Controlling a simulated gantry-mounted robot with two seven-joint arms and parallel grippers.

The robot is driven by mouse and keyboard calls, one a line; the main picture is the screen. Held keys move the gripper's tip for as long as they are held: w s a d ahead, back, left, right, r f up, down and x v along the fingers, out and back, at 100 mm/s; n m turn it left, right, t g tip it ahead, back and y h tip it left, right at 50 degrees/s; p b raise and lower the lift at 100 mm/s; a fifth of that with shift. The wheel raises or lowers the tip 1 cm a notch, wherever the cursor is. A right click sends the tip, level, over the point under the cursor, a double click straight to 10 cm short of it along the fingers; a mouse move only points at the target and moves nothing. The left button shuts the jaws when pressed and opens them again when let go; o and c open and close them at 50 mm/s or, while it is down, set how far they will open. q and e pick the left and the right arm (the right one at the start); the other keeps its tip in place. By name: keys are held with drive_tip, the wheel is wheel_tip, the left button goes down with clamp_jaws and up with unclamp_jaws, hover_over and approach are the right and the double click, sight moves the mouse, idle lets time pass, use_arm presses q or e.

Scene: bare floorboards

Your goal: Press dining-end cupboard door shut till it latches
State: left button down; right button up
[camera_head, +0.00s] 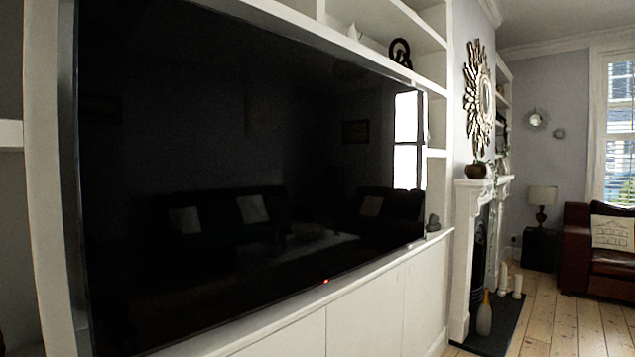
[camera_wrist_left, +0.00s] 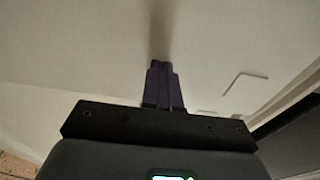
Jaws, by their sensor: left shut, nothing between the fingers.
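White cupboard doors (camera_head: 365,318) run in a row under the large television in the head view. They look flush there, and I cannot tell which one is the dining-end door. In the left wrist view my left gripper (camera_wrist_left: 162,64) is shut and empty, its dark fingers together. The fingertips point at a pale flat panel (camera_wrist_left: 80,45), with a dark shadow streak just beyond them. I cannot tell whether they touch it or whether this panel is the door. My right gripper is in neither view.
The television (camera_head: 250,180) stands over a white ledge (camera_head: 300,306) above the cupboards. A fireplace (camera_head: 476,255) with a dark hearth (camera_head: 497,330) and a vase (camera_head: 484,317) lies to the right. Open floorboards (camera_head: 565,325) lie beyond. A thin angled bar (camera_wrist_left: 240,78) shows beside the left gripper.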

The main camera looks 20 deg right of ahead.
use_arm(q)
drive_tip(key=shift+b+x, duration=0.9)
drive_tip(key=shift+x, duration=0.5)
drive_tip(key=shift+d, duration=0.1)
drive_tip(key=p+v, duration=1.2)
drive_tip(key=v, duration=0.1)
drive_tip(key=shift+p, duration=0.3)
idle(0.6)
